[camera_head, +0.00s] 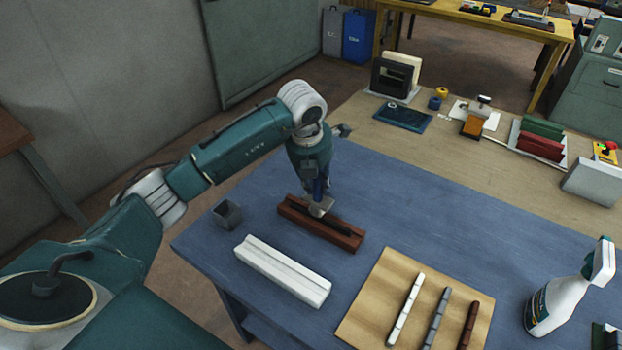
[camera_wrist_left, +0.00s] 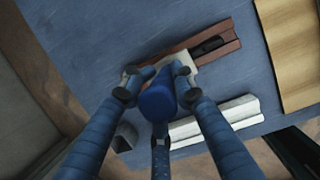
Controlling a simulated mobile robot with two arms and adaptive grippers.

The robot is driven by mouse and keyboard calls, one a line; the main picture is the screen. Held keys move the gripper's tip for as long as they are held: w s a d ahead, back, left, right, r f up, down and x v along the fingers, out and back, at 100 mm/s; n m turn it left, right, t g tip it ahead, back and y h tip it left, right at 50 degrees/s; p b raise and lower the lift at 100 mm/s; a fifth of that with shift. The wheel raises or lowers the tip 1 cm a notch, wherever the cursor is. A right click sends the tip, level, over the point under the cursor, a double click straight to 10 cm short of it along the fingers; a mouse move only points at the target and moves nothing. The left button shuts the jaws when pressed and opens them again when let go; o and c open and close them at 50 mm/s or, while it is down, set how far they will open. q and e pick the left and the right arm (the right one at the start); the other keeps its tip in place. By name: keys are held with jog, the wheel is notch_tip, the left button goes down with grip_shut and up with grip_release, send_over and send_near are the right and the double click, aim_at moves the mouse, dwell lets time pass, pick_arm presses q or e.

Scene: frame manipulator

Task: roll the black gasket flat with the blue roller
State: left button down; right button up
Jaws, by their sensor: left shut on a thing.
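My left gripper (camera_head: 318,182) is shut on the blue roller (camera_wrist_left: 157,101), whose blue handle shows between the fingers in the left wrist view. The roller's pale head (camera_head: 321,208) is down at the brown frame piece (camera_head: 346,239), over its channel. I cannot tell whether it touches the gasket. The black gasket (camera_head: 336,225) shows as a dark strip in the channel to the right of the roller. It also shows in the left wrist view (camera_wrist_left: 208,47). The gripper and roller hide part of it. My right gripper is not in view.
A white frame piece (camera_head: 283,270) lies in front of the brown one. A small grey cup (camera_head: 228,214) stands to the left. A tan board (camera_head: 374,304) with several strips and a spray bottle (camera_head: 556,304) are to the right. Blue table surface is clear behind the board.

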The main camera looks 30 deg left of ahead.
pick_arm(q)
jog(key=shift+s+d+f, duration=0.15)
jog(key=shift+d, duration=0.2)
jog(key=shift+d, duration=1.7)
jog(key=shift+s+d+b, duration=0.2)
jog(key=shift+d+b, duration=0.1)
jog(key=shift+d, duration=1.4)
